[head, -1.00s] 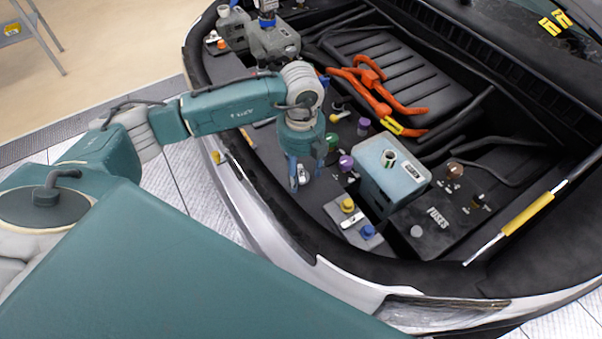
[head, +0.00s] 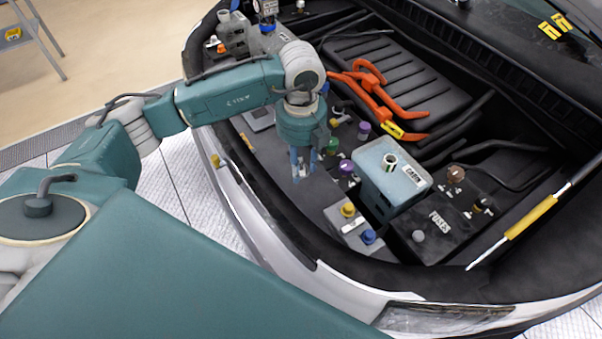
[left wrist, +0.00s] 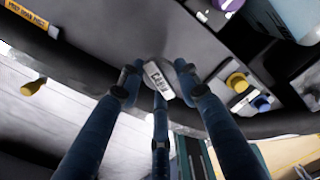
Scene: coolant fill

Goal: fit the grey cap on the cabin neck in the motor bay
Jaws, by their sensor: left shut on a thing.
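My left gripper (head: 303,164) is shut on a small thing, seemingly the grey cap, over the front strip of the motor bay. The fingers hide most of it. In the left wrist view, a pale lettered piece (left wrist: 158,82) shows at the fingertips (left wrist: 158,72); I cannot tell whether it belongs to the cap or lies below. The blue-grey tank (head: 376,189) labelled CABIN stands to the right of the gripper, apart from it. Its open round neck (head: 390,162) sticks up from the top. My right gripper is not in view.
A plate with a yellow cap (head: 348,209) and a blue cap (head: 368,236) lies in front of the tank. The black fuse box (head: 440,232) is at right. Orange cables (head: 375,95) run behind.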

